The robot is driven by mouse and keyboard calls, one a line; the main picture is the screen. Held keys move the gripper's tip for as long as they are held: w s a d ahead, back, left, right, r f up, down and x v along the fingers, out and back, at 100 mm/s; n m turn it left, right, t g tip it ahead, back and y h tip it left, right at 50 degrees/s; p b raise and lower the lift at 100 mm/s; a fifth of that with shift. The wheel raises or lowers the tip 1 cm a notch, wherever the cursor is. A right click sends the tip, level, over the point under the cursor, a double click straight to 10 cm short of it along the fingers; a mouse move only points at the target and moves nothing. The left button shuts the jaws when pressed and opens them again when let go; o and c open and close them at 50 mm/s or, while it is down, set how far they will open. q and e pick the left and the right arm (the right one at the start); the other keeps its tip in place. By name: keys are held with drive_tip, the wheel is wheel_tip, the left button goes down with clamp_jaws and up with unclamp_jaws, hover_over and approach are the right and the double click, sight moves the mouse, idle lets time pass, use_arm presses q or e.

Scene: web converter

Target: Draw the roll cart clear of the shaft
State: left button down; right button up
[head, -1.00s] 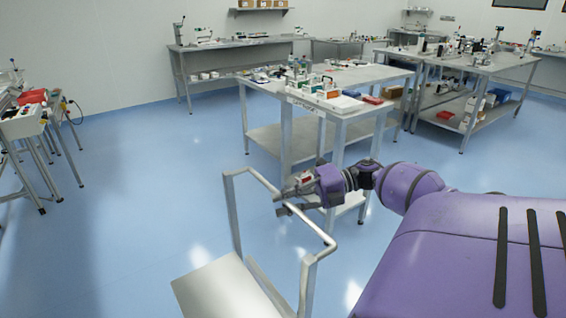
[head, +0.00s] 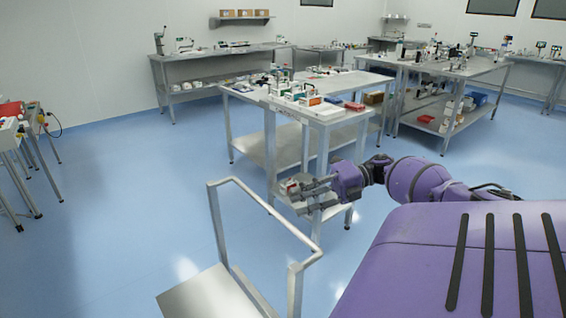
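The roll cart shows at bottom centre in the head view as a bent metal push handle (head: 262,207) over a flat, bare metal deck (head: 203,297). Its lower part is cut off by the frame. My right gripper (head: 284,194) is just beyond and above the handle's top bar in the picture, with a gap to it. Its fingers look parted, with nothing seen between them. My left gripper is out of view. I see no shaft and no roll.
A steel workbench (head: 243,143) with small tools stands behind my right gripper. Another bench (head: 440,70) is at the right rear. Stands (head: 20,150) are at far left. The blue floor (head: 120,200) left of the cart is clear.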

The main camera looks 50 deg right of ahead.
drive_tip(key=shift+v, duration=1.25)
